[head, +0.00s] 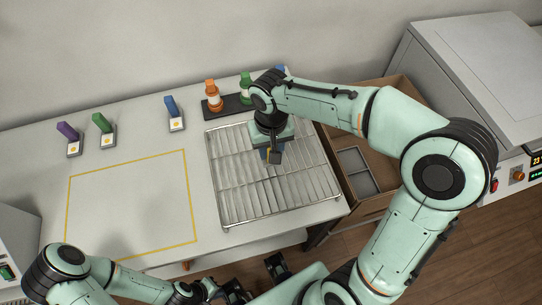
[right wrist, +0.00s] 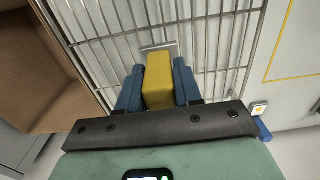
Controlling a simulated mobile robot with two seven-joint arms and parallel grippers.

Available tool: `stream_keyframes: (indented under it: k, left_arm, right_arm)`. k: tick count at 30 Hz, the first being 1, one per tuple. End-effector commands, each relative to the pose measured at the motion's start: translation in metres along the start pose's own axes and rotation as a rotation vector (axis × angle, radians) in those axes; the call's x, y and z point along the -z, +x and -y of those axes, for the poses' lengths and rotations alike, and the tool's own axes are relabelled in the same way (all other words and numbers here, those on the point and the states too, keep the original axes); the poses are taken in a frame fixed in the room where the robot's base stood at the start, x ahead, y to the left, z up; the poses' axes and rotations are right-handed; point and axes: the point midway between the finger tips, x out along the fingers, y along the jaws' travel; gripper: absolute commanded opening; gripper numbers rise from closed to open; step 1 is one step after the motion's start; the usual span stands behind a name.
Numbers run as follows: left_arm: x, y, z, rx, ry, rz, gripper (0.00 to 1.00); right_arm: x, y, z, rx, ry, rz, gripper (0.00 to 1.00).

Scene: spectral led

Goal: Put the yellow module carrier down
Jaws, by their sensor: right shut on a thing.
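The yellow module carrier (right wrist: 158,82) is a yellow block between the two blue fingers of my right gripper (right wrist: 157,88), which is shut on it. A light grey plate shows at its far end, against the wire rack (right wrist: 215,35). In the head view my right gripper (head: 271,154) points down over the middle of the wire rack (head: 290,193), and the carrier is mostly hidden by the gripper. I cannot tell whether the carrier touches the rack. My left gripper (head: 255,282) is low at the front edge, partly cut off, and its opening is unclear.
Purple (head: 68,131), green (head: 102,123) and blue (head: 173,107) carriers stand at the back left. An empty yellow-outlined area (head: 130,205) lies left of the rack. A dark holder (head: 233,103) with coloured pieces stands behind it. A cardboard box (head: 372,205) is at right.

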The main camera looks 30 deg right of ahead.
Motion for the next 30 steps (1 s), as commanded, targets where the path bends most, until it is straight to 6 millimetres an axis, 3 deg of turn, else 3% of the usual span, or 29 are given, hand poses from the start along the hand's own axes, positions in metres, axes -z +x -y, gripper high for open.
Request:
stream_keyframes:
  k: [9, 22, 23, 25, 30]
  left_arm:
    - [-0.001, 0.006, 0.002, 0.001, -0.001, 0.002, 0.00]
    - [-0.001, 0.009, 0.004, 0.001, -0.001, 0.004, 0.00]
    - [-0.002, 0.009, 0.004, 0.001, -0.001, 0.004, 0.00]
    - [-0.001, 0.009, 0.004, 0.001, -0.001, 0.003, 0.00]
    - [-0.001, 0.009, 0.004, 0.001, -0.001, 0.003, 0.00]
  right_arm:
    - [0.000, 0.041, 0.000, 0.000, 0.000, 0.001, 0.00]
    - [0.000, 0.047, 0.000, 0.000, 0.000, -0.001, 0.00]
    - [0.000, 0.048, 0.000, 0.000, 0.000, 0.000, 0.37]
    - [0.000, 0.047, 0.000, 0.000, 0.000, 0.000, 0.60]
    - [0.000, 0.047, 0.000, 0.000, 0.000, 0.000, 0.60]
